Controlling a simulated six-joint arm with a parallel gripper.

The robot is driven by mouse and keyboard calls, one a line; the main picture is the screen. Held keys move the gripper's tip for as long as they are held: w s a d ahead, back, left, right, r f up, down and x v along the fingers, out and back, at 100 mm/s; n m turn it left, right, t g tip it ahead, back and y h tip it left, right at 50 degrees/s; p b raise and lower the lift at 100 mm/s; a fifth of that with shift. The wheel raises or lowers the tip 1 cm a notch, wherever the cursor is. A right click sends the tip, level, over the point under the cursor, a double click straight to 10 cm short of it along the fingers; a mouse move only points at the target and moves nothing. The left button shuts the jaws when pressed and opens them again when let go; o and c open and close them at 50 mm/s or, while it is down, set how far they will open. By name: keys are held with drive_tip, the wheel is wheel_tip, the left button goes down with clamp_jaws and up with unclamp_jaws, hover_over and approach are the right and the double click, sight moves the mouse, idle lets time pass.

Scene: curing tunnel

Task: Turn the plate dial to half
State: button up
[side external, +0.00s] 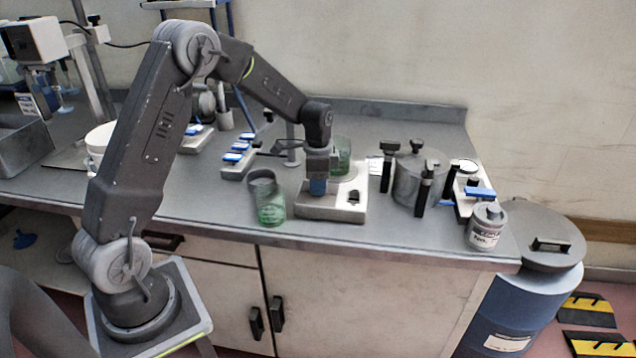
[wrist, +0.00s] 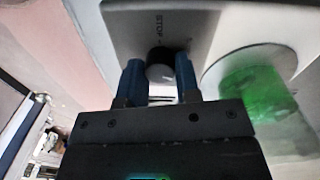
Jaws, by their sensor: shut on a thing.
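The hot plate (side external: 349,213) is a pale box near the front edge of the bench, and its front panel also shows in the wrist view (wrist: 205,25). Its dial (wrist: 160,70) is a dark round knob with a light face, below printed lettering that reads "STOP". My gripper (wrist: 159,80) has its two blue fingers on either side of the dial, shut on it. In the side view my gripper (side external: 317,186) points down over the plate's left part and hides the dial. The dial's exact setting cannot be read.
A beaker of green liquid (wrist: 255,95) stands on the plate's round top, close to my right finger. Another green beaker (side external: 271,208) stands left of the plate. A metal pot (side external: 417,180) and a labelled jar (side external: 487,226) stand to the right.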

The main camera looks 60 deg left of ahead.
drive_tip(key=shift+m, duration=0.5)
drive_tip(key=o, duration=0.9)
drive_tip(key=r, duration=1.4)
drive_tip(key=shift+w+a, duration=0.2)
